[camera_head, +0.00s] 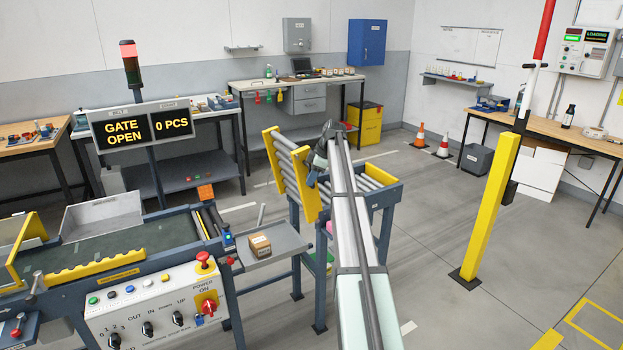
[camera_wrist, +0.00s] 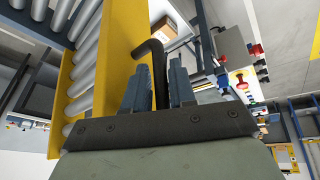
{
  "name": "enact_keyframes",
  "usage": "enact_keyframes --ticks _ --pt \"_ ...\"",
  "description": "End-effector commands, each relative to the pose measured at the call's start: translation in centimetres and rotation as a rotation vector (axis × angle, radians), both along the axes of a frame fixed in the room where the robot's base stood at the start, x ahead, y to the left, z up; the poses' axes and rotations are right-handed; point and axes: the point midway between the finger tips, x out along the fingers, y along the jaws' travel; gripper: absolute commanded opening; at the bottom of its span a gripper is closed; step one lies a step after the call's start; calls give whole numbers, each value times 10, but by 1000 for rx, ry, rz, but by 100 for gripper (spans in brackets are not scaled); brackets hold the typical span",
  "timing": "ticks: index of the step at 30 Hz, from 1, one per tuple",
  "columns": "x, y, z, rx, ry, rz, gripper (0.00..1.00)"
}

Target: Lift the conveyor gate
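The conveyor gate (camera_head: 290,172) is a roller section with yellow side rails. In the head view it stands tilted steeply up, beside the fixed rollers of its stand. In the wrist view its yellow rail (camera_wrist: 75,85) and grey rollers fill the left side. A black bent handle (camera_wrist: 152,50) stands out by the rail. My gripper (camera_wrist: 158,85) has a finger on each side of this handle and looks closed on it. In the head view my gripper (camera_head: 318,165) is at the gate's right rail, partly hidden by my arm. The sign (camera_head: 140,128) reads "GATE OPEN" and "0 PCS".
A belt conveyor (camera_head: 130,245) with a control panel (camera_head: 160,307) is at the left. A cardboard box (camera_head: 259,245) sits on a grey side tray (camera_head: 285,243). A yellow post (camera_head: 485,205) stands at the right. Floor between the gate stand and post is clear.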

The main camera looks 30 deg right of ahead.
Motion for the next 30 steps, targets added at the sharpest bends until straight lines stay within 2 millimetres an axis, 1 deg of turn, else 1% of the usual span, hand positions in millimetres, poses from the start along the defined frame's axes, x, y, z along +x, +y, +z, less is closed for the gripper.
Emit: enact_keyframes --ticks 10,18,30 --pt "1 1 -2 0 0 0 25" --pt "1 1 -2 0 0 0 0" --pt "1 1 -2 0 0 0 0"
